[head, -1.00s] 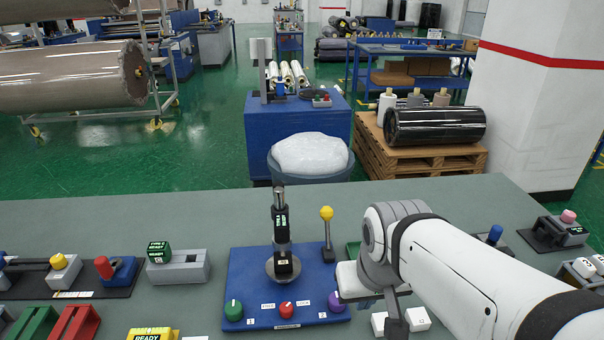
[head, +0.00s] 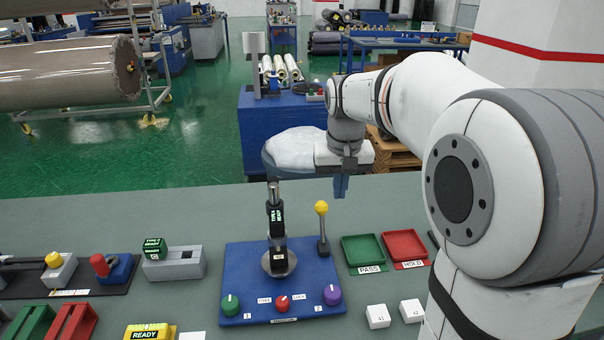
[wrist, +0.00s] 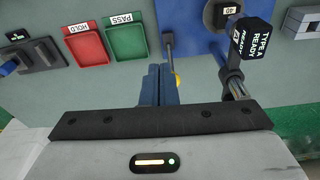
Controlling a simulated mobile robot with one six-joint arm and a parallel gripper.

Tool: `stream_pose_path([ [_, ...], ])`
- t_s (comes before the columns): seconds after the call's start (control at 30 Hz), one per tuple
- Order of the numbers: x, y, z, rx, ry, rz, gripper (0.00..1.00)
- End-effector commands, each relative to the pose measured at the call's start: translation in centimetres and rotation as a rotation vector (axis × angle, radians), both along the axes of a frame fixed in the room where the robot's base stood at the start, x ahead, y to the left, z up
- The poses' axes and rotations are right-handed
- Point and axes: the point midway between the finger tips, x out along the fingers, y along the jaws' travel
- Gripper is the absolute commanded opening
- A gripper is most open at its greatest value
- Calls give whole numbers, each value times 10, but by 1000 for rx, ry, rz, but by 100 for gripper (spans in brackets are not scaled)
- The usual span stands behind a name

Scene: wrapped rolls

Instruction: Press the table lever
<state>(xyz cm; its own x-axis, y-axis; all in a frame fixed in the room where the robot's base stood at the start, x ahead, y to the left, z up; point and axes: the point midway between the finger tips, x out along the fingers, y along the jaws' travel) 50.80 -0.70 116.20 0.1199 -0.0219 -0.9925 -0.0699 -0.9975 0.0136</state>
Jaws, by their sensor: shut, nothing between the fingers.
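A lever with a yellow ball knob (head: 321,208) stands upright at the back right of a blue panel (head: 235,262) on the table. In the wrist view the lever (wrist: 168,48) shows just right of my fingers, and its yellow knob is partly hidden by them. My gripper (head: 341,187) is shut and empty, fingers pointing down, a little above and beyond the knob in the head view. The fingers also show in the wrist view (wrist: 160,85). I cannot tell whether they touch the knob; in the head view they look apart.
A black and silver post with a lit label (head: 276,222) stands left of the lever. Green (head: 230,304), red (head: 283,303) and purple (head: 332,295) knobs line the panel's front. Green (head: 364,250) and red (head: 405,246) trays lie to the right. A white-filled bin (head: 293,150) stands behind the table.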

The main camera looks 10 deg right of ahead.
Motion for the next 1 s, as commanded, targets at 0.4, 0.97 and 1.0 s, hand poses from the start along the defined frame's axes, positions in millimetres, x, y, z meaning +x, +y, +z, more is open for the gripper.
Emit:
stream_pose_path([
  [0.4,151,3,-30,-15,107,-54,0],
  [0.97,209,5,-66,-26,154,-83,0],
  [1.0,209,5,-66,-26,154,-83,0],
])
